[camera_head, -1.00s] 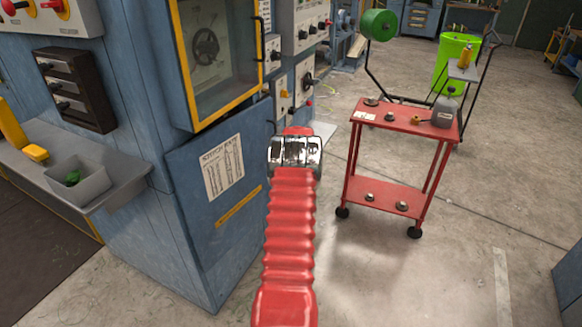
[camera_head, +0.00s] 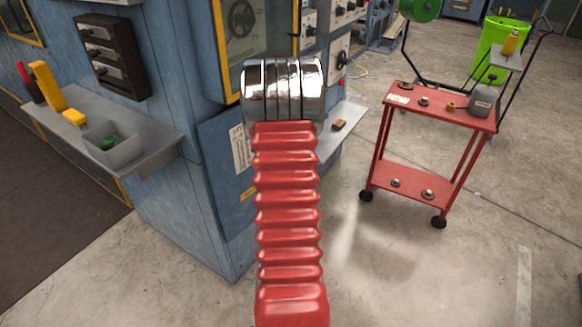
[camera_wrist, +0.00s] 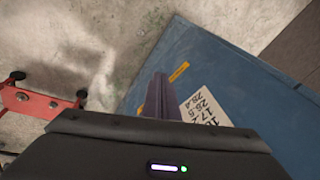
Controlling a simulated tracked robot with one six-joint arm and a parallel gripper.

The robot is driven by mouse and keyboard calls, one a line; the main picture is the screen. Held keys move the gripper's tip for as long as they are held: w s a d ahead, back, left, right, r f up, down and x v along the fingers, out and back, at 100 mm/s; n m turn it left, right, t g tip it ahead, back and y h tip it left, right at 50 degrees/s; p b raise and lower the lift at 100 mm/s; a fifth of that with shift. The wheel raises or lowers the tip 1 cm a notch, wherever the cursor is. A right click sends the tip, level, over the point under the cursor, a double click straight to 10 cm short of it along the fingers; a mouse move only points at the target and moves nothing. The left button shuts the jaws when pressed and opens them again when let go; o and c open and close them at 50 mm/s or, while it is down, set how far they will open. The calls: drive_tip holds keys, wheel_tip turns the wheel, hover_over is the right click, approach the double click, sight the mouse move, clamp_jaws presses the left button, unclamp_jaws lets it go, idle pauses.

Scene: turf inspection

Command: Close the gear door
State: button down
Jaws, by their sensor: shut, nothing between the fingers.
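The gear door appears to be the lower blue panel (camera_head: 217,152) of the blue machine. It carries a white printed sheet (camera_head: 239,150) and a yellow label. My arm covers its right part in the head view, so I cannot tell how far it stands open. In the wrist view the blue panel (camera_wrist: 215,58) slants across the right half, with floor beyond its left edge. My gripper (camera_wrist: 160,82) is shut and empty, its dark fingers over the panel's lower left. I cannot tell if they touch it. My arm hides the gripper in the head view.
A yellow-framed window (camera_head: 219,60) sits above the panel. A grey shelf (camera_head: 155,155) with a small bin sticks out at left. A red cart (camera_head: 440,105) stands to the right, also in the wrist view (camera_wrist: 35,105). Bare floor lies between cart and machine.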

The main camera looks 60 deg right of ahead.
drive_tip(key=w+a+r+n, duration=0.1)
drive_tip(key=a+r, duration=0.2)
drive_tip(key=a, duration=0.3)
drive_tip(key=w+a+r+n, duration=0.1)
drive_tip(key=a+r+n, duration=0.1)
drive_tip(key=a+r, duration=0.3)
drive_tip(key=s+a+r+n+t, duration=0.1)
drive_tip(key=s+a+r+n, duration=0.2)
drive_tip(key=a, duration=1)
drive_tip(key=s+a+r+n+t, duration=0.1)
drive_tip(key=s+a+r+n, duration=0.3)
drive_tip(key=a, duration=1)
drive_tip(key=s+a+r+n+t+y, duration=0.1)
drive_tip(key=s+a+r+n, duration=0.2)
drive_tip(key=a+r, duration=0.4)
drive_tip(key=a+n, duration=0.1)
drive_tip(key=a, duration=0.5)
drive_tip(key=shift+s+a, duration=0.4)
drive_tip(key=shift+r, duration=0.1)
